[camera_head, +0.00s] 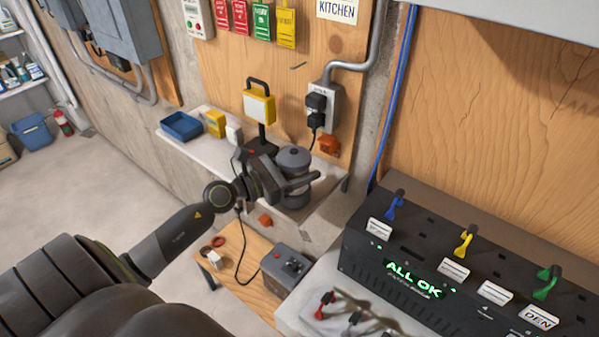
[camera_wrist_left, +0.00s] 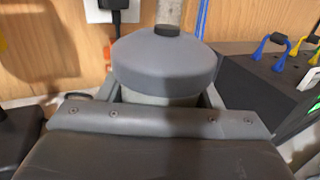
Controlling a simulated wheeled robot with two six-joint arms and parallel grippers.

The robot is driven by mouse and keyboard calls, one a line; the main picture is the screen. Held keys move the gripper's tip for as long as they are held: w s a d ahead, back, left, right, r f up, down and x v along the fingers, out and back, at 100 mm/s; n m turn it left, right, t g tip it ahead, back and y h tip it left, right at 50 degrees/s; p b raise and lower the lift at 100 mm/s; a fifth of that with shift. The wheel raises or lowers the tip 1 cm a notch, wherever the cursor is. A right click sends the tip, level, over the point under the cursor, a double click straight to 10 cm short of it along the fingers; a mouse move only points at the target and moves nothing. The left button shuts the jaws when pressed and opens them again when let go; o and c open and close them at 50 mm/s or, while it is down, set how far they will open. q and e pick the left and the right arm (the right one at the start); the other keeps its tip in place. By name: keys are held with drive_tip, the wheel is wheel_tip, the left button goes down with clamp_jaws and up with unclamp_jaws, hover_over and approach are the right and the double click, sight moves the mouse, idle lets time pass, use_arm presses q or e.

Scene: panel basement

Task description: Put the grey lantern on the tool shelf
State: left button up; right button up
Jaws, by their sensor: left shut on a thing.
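The grey lantern (camera_head: 293,165) has a rounded grey cap and stands upright at the right part of a pale ledge (camera_head: 208,157) along the wall. It also shows in the left wrist view (camera_wrist_left: 165,65), with a dark knob on top. My left gripper (camera_head: 300,184) is shut on the lantern, with its fingers on both sides of the body. The lower part of the lantern is partly hidden by the gripper. I cannot tell whether its base touches the ledge. My right gripper is not in view.
A yellow work lamp (camera_head: 258,107), a yellow box (camera_head: 215,123) and a blue tray (camera_head: 181,126) stand left of the lantern. A socket with a black plug (camera_head: 317,104) is behind it. A black panel reading ALL OK (camera_head: 450,270) stands at right. A small wooden table (camera_head: 245,262) is below.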

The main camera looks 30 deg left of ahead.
use_arm(q)
drive_tip(key=shift+f, duration=0.2)
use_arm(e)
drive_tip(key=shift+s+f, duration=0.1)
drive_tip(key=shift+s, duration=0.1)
use_arm(q)
drive_tip(key=shift+f, duration=0.15)
drive_tip(key=o, duration=1.3)
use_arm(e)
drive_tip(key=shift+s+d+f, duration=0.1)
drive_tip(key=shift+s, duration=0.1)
